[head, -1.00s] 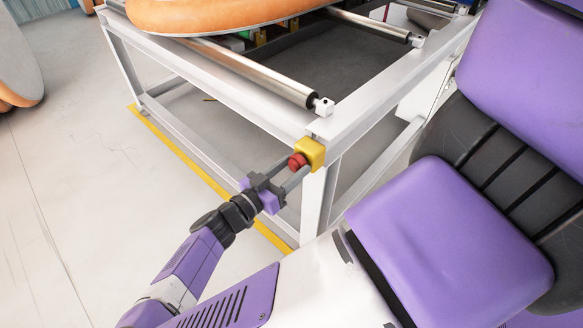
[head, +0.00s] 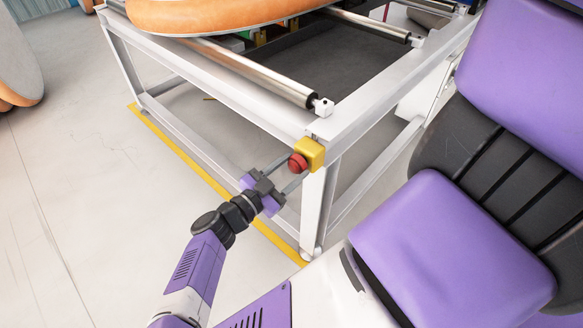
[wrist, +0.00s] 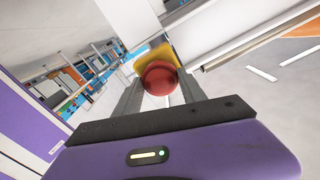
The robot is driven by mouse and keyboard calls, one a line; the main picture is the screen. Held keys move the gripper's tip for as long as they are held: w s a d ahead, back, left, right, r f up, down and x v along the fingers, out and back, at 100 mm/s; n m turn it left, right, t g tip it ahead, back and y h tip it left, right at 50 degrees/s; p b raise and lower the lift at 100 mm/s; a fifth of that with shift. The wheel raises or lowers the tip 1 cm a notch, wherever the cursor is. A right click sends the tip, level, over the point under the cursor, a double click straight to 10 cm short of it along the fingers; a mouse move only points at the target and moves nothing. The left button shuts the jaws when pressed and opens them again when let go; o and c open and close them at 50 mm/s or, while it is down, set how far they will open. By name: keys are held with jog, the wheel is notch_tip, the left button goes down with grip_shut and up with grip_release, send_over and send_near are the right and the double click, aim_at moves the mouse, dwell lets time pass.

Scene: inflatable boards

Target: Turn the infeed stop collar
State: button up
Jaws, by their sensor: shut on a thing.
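The infeed stop collar, a red round knob (head: 297,163), sticks out of a yellow box (head: 313,153) at the near corner of the white frame. My gripper (head: 294,168) reaches it from the lower left, with its two grey fingers on either side of the knob. In the wrist view the red knob (wrist: 160,78) sits between the fingers (wrist: 158,88), in front of the yellow box (wrist: 157,57). The gripper is shut on the knob. The exact contact faces are hidden behind the knob and fingers.
The white frame (head: 230,85) carries metal rollers (head: 262,73) and an orange-edged board (head: 225,22). A yellow floor line (head: 185,158) runs along its foot. Another board (head: 15,60) stands at far left.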

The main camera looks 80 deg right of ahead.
jog(key=shift+m, duration=0.6)
jog(key=o, duration=1.4)
jog(key=shift+d, duration=0.1)
jog(key=shift+c, duration=0.2)
jog(key=v, duration=0.7)
jog(key=shift+a, duration=0.4)
jog(key=shift+w, duration=0.15)
